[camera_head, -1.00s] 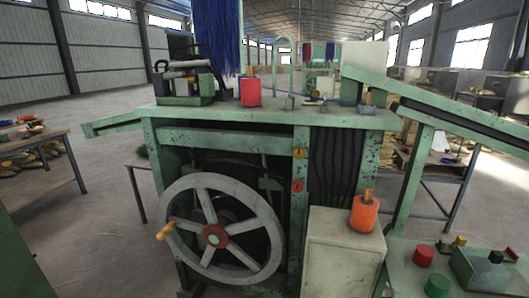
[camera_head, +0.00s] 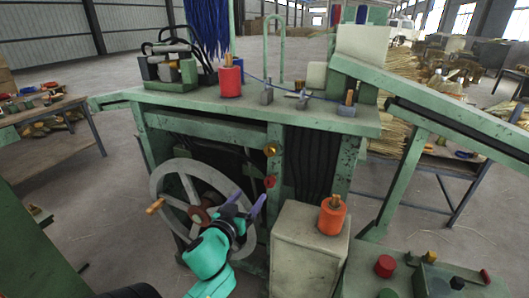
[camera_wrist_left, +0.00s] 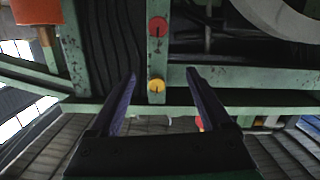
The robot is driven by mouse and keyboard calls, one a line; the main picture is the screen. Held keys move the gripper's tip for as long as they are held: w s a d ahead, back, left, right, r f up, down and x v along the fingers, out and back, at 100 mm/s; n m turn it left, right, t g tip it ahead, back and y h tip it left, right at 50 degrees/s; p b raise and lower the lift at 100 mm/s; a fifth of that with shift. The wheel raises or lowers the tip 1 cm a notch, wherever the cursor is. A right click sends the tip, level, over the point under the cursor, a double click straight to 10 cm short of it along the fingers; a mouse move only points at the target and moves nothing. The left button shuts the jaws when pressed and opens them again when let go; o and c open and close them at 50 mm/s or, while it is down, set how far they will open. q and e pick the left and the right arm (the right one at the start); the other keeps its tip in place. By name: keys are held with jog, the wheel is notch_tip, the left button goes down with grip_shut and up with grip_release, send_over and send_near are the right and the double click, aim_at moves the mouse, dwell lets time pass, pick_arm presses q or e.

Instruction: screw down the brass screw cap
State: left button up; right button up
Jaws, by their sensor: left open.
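My left gripper (camera_head: 246,203) is open and empty in front of the machine's handwheel, its two purple fingers pointing up and away. In the left wrist view, its fingers (camera_wrist_left: 161,76) frame a round yellow-brass knob (camera_wrist_left: 157,86) on the green front post, with clear distance between. In the head view this brass knob (camera_head: 271,150) is above and right of the gripper, over a red knob (camera_head: 269,182). An orange spool (camera_head: 332,216) with a brass-coloured top (camera_head: 335,200) stands on the cabinet. I cannot tell which brass piece is the screw cap. My right gripper is not in view.
The spoked handwheel (camera_head: 160,187) is behind my left gripper. A beige cabinet (camera_head: 305,250) stands to its right. The green machine top (camera_head: 200,101) carries a red spool (camera_head: 230,82) and blue bristles. A green side table (camera_head: 400,275) is at lower right.

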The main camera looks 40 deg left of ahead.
pick_arm(q)
jog(key=t, duration=0.1)
send_near(269, 152)
jog(key=p+x, duration=0.3)
jog(key=x, duration=0.5)
jog(key=shift+w, duration=0.1)
jog(key=shift+w+a+f, duration=0.1)
jog(key=shift+w+f, duration=0.05)
jog(key=shift+w, duration=0.05)
grip_shut()
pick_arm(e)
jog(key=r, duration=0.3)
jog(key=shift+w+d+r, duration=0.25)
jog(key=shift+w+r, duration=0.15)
